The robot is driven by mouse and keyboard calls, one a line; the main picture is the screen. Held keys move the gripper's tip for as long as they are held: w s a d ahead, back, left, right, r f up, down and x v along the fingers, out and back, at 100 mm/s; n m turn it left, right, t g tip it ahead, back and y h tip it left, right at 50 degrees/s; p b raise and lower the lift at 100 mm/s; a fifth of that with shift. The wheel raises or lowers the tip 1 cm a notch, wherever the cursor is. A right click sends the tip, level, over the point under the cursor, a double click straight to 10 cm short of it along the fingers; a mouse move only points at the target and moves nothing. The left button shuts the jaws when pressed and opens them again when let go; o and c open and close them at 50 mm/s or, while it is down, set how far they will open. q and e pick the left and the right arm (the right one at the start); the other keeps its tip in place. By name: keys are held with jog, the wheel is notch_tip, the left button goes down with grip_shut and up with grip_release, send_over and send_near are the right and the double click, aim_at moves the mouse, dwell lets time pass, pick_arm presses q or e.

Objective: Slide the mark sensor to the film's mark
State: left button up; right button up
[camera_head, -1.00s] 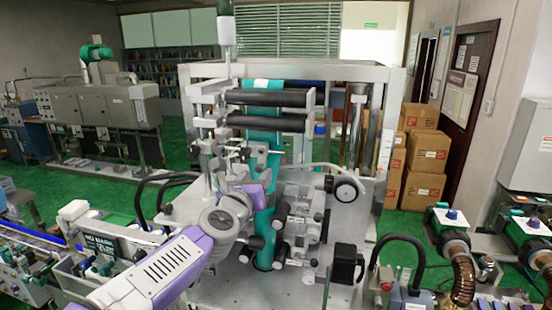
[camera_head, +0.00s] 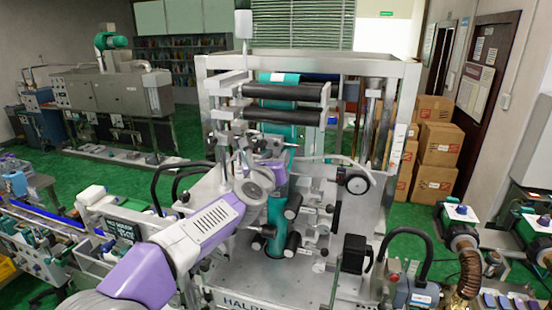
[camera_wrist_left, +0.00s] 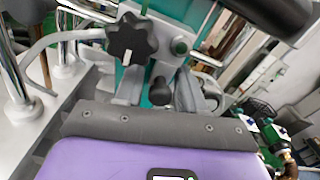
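The teal film (camera_head: 278,206) runs down the middle of the machine. A pale patch (camera_head: 277,77) shows on it above the upper black roller. My left gripper (camera_head: 273,149) is at the machine's upright posts, in front of the film and below the black rollers. In the left wrist view its two grey fingers (camera_wrist_left: 160,92) stand apart, with a small dark round-ended knob (camera_wrist_left: 158,91) between them. A black star knob (camera_wrist_left: 132,38) is just beyond. I cannot clearly tell the mark sensor from the parts around the gripper, and the arm hides some of them. My right gripper is not in view.
Black rollers (camera_head: 283,92) cross the frame above the gripper. A black-rimmed dial (camera_head: 356,181) and a black box (camera_head: 354,253) stand to the right. A conveyor (camera_head: 48,222) runs at the left. Cardboard boxes (camera_head: 436,146) are stacked behind at the right.

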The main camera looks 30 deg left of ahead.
pick_arm(q)
grip_shut()
jog(key=shift+d, duration=0.1)
jog(key=shift+d, duration=0.4)
jog(key=shift+o, duration=1.1)
grip_release()
jog(key=shift+s+d+b, duration=0.1)
jog(key=shift+s+b, duration=0.3)
jog(key=shift+s, duration=0.05)
jog(key=b+v, duration=0.1)
jog(key=v, duration=0.5)
jog(key=shift+s, duration=0.25)
